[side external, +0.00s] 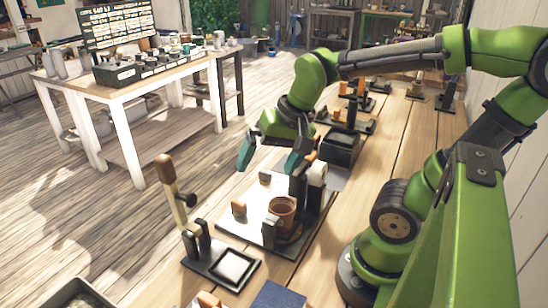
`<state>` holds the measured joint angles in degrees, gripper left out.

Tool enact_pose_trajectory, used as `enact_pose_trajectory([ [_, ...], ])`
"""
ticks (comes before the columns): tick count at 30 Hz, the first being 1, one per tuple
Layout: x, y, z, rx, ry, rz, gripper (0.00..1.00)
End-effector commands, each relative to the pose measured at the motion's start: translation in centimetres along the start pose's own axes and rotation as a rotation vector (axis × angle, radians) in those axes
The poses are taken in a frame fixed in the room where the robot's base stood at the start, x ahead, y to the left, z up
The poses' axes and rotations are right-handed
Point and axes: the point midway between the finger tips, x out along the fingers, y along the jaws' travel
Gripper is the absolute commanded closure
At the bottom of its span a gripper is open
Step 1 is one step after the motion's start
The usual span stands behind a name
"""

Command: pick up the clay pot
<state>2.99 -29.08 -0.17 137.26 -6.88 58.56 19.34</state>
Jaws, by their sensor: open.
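A small brown clay pot (282,211) stands upright on a dark-edged board (313,232) with a bright top, on the wooden bench. My gripper (272,156) is open, above and behind the pot. Its two teal fingers point down and are apart, with nothing seen between them. The gripper and the pot are not touching. The pot's right side is close to dark upright parts on the board.
A dark stand with a wooden-handled lever (166,180) is left of the board. Black fixtures (339,147) line the bench behind. A blue item (278,296) lies at the front edge.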

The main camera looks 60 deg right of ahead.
Motion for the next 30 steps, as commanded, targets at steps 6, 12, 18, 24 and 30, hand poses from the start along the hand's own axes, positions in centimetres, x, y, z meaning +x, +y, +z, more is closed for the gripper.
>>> enact_pose_trajectory([
  [6, 1.4, 1.9, -1.4, 0.676, -0.055, 0.234, 0.0],
  [12, 1.3, 3.1, -1.9, 1.209, 0.017, 0.39, 0.0],
  [18, 0.7, 3.5, -1.7, 1.485, 0.081, 0.435, 0.0],
  [24, 2.5, 4.2, -1.1, 1.529, 0.088, 0.444, 0.0],
  [30, 6.5, 5.7, -0.1, 1.528, 0.087, 0.446, 0.0],
])
